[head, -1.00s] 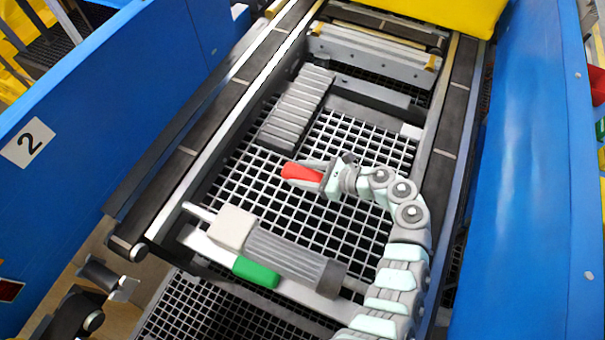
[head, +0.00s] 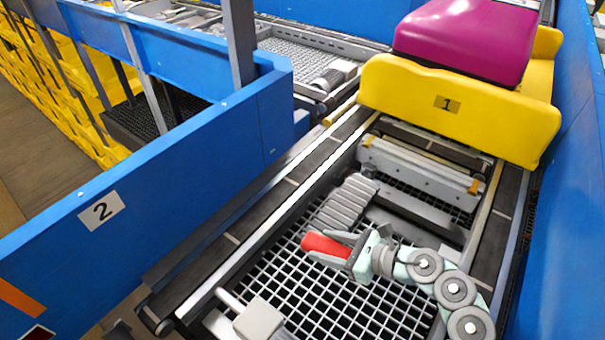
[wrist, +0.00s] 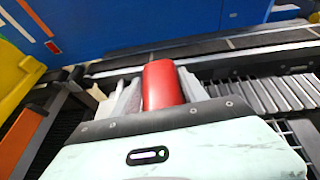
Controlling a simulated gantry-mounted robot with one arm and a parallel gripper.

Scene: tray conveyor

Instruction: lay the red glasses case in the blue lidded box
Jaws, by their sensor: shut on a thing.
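The red glasses case (head: 325,245) is held between the two grey fingers of my gripper (head: 337,249), above the white grid floor of the tray. In the wrist view the red case (wrist: 162,85) sits between the fingers (wrist: 161,92), pointing away from the palm. My gripper is shut on it. Its near end is hidden by the palm edge. I cannot make out a blue lidded box in either view.
A grey ribbed block (head: 346,202) lies on the grid just beyond the case. A pale block (head: 259,319) is at the near left. Blue side walls (head: 180,150) flank the conveyor. A yellow barrier (head: 455,108) marked 1 stands behind, with a magenta object (head: 465,38) above it.

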